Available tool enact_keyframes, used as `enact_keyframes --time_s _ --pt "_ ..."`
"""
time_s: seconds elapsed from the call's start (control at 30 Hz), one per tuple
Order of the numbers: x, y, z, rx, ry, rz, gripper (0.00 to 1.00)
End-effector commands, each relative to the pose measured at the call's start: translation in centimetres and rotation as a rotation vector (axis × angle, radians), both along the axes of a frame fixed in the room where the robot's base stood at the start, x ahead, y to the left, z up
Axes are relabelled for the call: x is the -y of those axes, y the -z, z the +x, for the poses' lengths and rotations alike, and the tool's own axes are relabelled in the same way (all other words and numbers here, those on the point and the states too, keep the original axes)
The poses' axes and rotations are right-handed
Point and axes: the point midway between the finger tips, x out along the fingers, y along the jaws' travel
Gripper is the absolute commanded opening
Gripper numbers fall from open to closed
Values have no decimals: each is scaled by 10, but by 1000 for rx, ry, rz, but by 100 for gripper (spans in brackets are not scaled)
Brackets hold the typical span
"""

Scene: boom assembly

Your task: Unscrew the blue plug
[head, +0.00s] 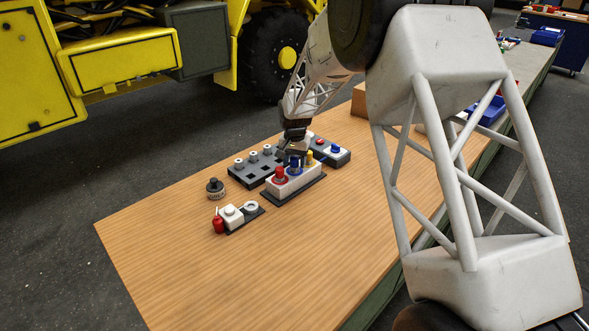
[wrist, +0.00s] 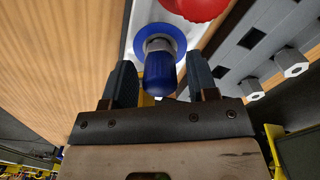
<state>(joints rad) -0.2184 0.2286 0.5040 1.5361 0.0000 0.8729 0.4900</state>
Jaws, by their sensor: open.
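The blue plug (head: 296,168) stands in a white block (head: 291,183) on the table, between a red plug (head: 280,174) and a yellow plug (head: 309,157). In the wrist view the blue plug (wrist: 160,72) is a blue cylinder with a grey neck and a wide blue flange. My gripper (head: 296,153) is just above it in the head view. In the wrist view my gripper (wrist: 161,84) is open, one finger on each side of the plug, with a visible gap on both sides. The red plug (wrist: 190,6) is cut off at the top edge.
A dark grey rack with several white-topped pegs (head: 253,157) lies behind the white block. A small fixture with a white block (head: 232,214) and a red piece (head: 218,225) lies in front. A dark round part (head: 215,187) stands left. The near table (head: 290,275) is clear.

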Motion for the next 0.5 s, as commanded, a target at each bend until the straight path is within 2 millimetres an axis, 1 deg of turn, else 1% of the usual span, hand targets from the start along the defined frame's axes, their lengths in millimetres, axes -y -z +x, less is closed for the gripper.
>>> enact_keyframes --time_s 0.5 --pt "0 0 0 0 401 0 53"
